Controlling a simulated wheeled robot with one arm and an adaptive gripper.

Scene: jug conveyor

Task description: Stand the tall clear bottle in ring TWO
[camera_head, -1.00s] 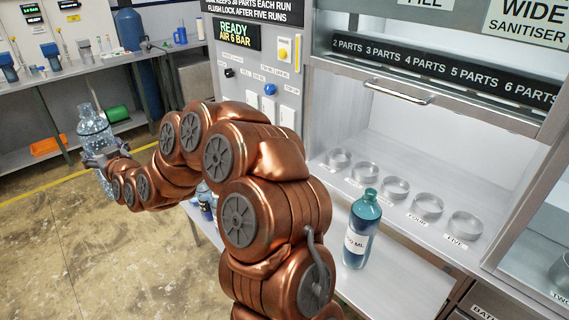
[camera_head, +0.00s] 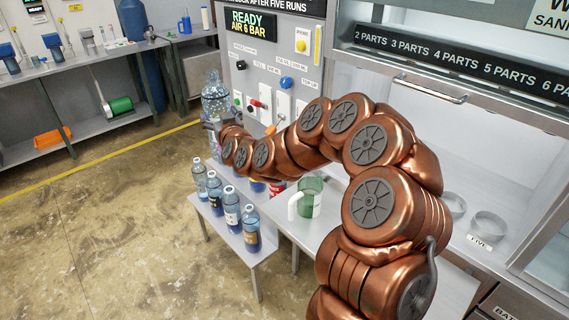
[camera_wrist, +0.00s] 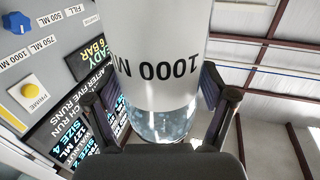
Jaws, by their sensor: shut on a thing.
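My gripper (camera_head: 222,122) is shut on the tall clear bottle (camera_head: 215,92) and holds it up, roughly upright, in front of the control panel. In the wrist view the bottle (camera_wrist: 155,105) sits between both fingers (camera_wrist: 160,108), and its white label reads 1000 ML, upside down. Ring FIVE (camera_head: 489,227) and an unlabelled-looking ring beside it (camera_head: 453,206) show on the cabinet floor at the right. Ring TWO is hidden behind my arm.
The panel (camera_head: 270,70) has knobs and buttons. A raised cabinet door with a handle (camera_head: 417,88) is above the rings. The floor at left is clear.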

